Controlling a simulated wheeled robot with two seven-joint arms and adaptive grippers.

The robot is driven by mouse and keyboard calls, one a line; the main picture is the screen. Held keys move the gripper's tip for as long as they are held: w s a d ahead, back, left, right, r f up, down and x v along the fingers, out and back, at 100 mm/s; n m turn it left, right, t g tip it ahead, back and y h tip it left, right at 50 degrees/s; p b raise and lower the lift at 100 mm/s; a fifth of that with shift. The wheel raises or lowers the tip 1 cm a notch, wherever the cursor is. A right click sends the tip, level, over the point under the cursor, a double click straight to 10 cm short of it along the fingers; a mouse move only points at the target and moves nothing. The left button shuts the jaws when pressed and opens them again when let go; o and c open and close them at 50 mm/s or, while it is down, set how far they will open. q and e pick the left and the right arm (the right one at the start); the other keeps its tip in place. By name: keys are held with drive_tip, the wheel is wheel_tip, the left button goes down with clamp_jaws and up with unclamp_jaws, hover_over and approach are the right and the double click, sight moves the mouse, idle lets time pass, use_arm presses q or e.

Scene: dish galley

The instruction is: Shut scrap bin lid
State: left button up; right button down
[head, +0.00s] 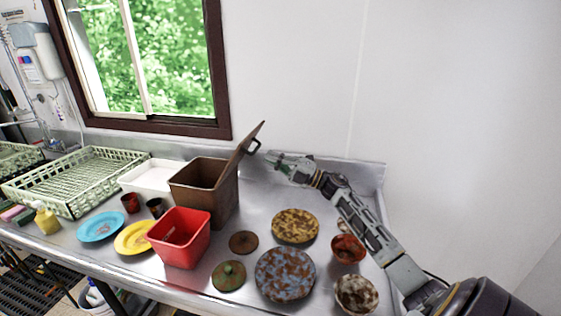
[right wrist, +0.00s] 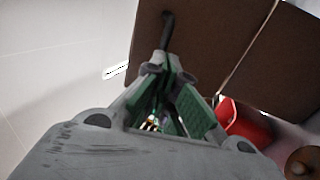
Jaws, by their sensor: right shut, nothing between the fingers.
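The scrap bin (head: 213,194) is a brown open-topped box standing on the steel counter. Its lid (head: 244,149) stands raised and tilted at the bin's right edge, with a dark handle (head: 251,146) on its outer side. My right gripper (head: 272,158) is shut and empty, just right of the lid and close to the handle. In the right wrist view the lid (right wrist: 205,45) fills the upper part, and the handle (right wrist: 167,30) is just beyond my fingertips (right wrist: 168,75). I cannot tell whether the fingers touch it. My left gripper is not in view.
A red tub (head: 180,238) stands in front of the bin, and a white tub (head: 150,178) stands left of it. Stained plates (head: 285,274) and bowls (head: 347,249) lie on the right. A green dish rack (head: 75,180) is on the left. The wall is behind the counter.

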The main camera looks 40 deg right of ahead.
drive_tip(key=shift+p+x, duration=0.35)
drive_tip(key=shift+x, duration=1.1)
drive_tip(key=shift+w+r, duration=0.1)
